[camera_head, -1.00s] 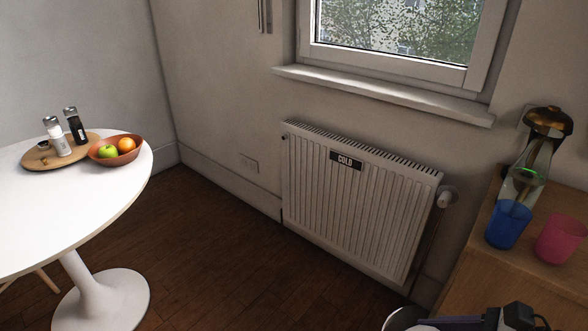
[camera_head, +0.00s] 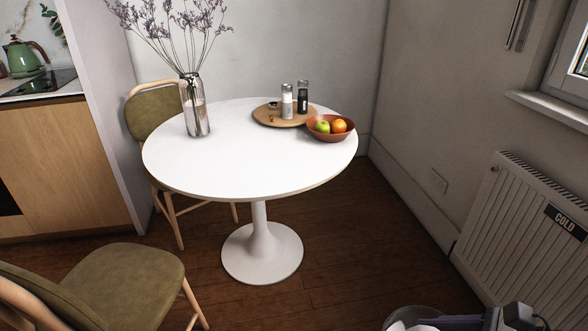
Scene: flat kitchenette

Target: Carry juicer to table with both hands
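The round white table (camera_head: 215,170) stands in the middle of the view on a single pedestal, a short way ahead. At the bottom right edge, a grey rounded rim with something white inside (camera_head: 402,322) is cut off by the frame. It may be the juicer, but too little shows to be sure. Part of my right gripper (camera_head: 462,322), dark and grey, lies against or close beside it. Its fingertips are mostly out of frame, so its grip cannot be made out. My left gripper is not in view.
A vase of dried flowers (camera_head: 195,110), a round wooden board (camera_head: 270,118) with shakers and a fruit bowl (camera_head: 330,136) stand on the table. Its front half is clear. Green-seated chairs stand behind left (camera_head: 150,115) and at front left (camera_head: 125,280). A radiator (camera_head: 530,225) is at right.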

